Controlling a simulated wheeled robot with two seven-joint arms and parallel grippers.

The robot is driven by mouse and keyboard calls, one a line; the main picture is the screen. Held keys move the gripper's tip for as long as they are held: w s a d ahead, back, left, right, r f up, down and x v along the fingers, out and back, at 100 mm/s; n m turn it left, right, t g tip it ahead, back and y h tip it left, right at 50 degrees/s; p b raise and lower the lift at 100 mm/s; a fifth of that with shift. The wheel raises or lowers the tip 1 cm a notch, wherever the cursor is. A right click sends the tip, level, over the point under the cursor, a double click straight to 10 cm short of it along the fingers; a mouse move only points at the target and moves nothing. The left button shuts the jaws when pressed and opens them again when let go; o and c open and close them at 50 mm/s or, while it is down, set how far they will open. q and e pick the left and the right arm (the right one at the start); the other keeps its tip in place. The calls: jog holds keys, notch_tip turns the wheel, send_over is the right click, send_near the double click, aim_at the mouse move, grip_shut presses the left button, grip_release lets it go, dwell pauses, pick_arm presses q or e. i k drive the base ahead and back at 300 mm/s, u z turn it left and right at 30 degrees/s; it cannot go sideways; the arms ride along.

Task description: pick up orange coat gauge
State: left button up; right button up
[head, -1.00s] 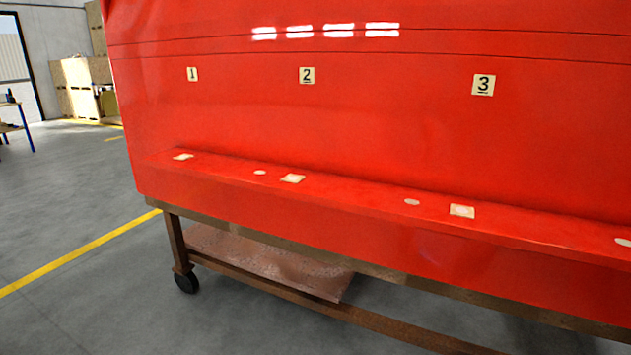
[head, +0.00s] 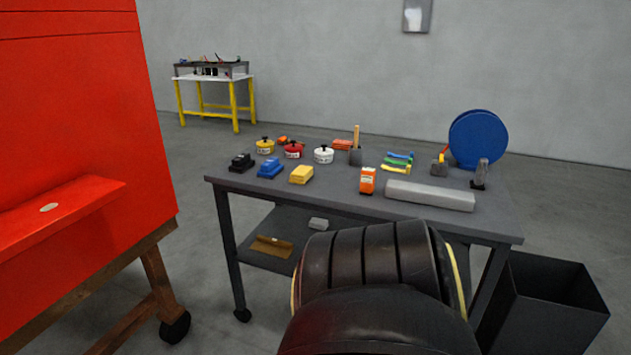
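An orange coat gauge (head: 367,181) with a white label stands upright near the front edge of the grey table (head: 335,205), in the middle of the head view. Nothing touches it. A dark arm link of mine fills the lower middle of the view, in front of the table. Neither my left nor my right gripper is in view.
The table also holds yellow sponges (head: 302,174), blue (head: 270,168) and black blocks, several pots, a grey roll (head: 430,195) and a blue disc (head: 478,139). A black bin (head: 550,300) stands at right, the red nosecone (head: 80,130) at left.

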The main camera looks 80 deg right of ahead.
aim_at(368, 179)
jog(key=z, duration=2.95)
jog(key=k, duration=0.4)
jog(key=u, duration=1.05)
jog(key=i, duration=1.65)
jog(key=z, duration=0.9)
jog(key=i, duration=0.75)
jog(key=z, duration=0.65)
